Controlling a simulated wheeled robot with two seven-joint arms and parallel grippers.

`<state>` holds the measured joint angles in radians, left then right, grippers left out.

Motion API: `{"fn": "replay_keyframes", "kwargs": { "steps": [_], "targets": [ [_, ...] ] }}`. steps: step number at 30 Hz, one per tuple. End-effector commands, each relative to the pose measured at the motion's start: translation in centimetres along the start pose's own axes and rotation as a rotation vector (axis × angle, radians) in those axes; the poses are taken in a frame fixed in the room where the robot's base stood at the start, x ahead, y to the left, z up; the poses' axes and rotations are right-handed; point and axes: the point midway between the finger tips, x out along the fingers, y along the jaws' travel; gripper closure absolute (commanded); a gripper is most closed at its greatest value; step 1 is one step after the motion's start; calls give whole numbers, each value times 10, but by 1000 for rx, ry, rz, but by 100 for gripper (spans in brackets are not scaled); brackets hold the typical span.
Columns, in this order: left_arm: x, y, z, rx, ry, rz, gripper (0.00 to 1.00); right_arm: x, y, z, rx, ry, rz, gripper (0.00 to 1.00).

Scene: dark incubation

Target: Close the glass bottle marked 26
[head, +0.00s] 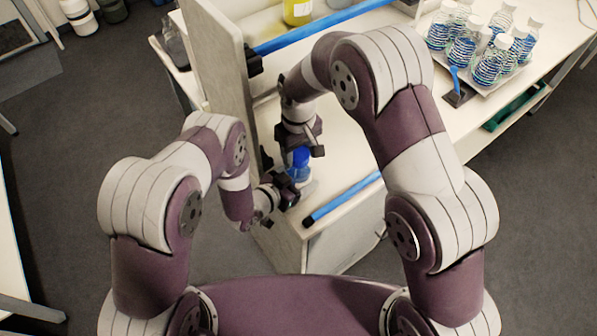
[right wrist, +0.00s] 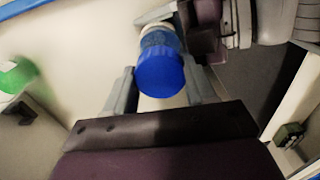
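A glass bottle with a blue cap (head: 300,157) stands upright near the front end of the white bench. No number can be read on it. The cap (right wrist: 160,72) shows from above in the right wrist view, with a little of the clear bottle (right wrist: 158,36) beyond it. My right gripper (head: 300,150) comes down from above with its fingers on both sides of the cap, seemingly pressed against it. My left gripper (head: 290,185) is lower, at the bottle's body, and appears closed on it; its fingertips are partly hidden.
A white upright panel (head: 222,75) stands left of the bottle. Blue rails (head: 340,198) run along the bench. A tray of several blue-patterned bottles (head: 475,45) and a yellow container (head: 297,10) stand farther back. A green-capped item (right wrist: 15,75) shows in the right wrist view.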

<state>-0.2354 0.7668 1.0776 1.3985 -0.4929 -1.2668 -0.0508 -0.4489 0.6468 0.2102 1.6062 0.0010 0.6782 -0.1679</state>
Motion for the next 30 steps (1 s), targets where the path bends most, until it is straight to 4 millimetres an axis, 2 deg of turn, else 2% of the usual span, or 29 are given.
{"fn": "replay_keyframes", "kwargs": {
  "steps": [2, 4, 9, 12, 14, 18, 19, 21, 30],
  "targets": [
    [0, 0, -1, 0, 1, 0, 100, 0, 0, 0, 84, 0, 0, 81],
    [0, 0, -1, 0, 1, 0, 100, 0, 0, 0, 262, 1, 0, 81],
    [0, 0, -1, 0, 1, 0, 100, 0, 0, 0, 860, 1, 0, 81],
    [0, 0, 0, 0, 1, 0, 100, 0, 0, 0, 1152, 1, 0, 81],
    [0, 0, 0, 0, 1, 0, 100, 1, 0, 0, 1277, 1, 0, 81],
    [0, 0, 0, 1, 1, 0, 100, 0, 0, 0, 1281, 1, 0, 81],
    [0, 0, 0, 1, 1, 0, 100, 0, 0, 0, 1281, 1, 0, 42],
    [0, 0, 0, 1, 1, 0, 100, 0, 0, 0, 1280, 1, 0, 19],
    [0, 0, -1, 0, 1, 0, 100, -1, 0, 0, 1279, 1, 0, 19]
  ]
}}
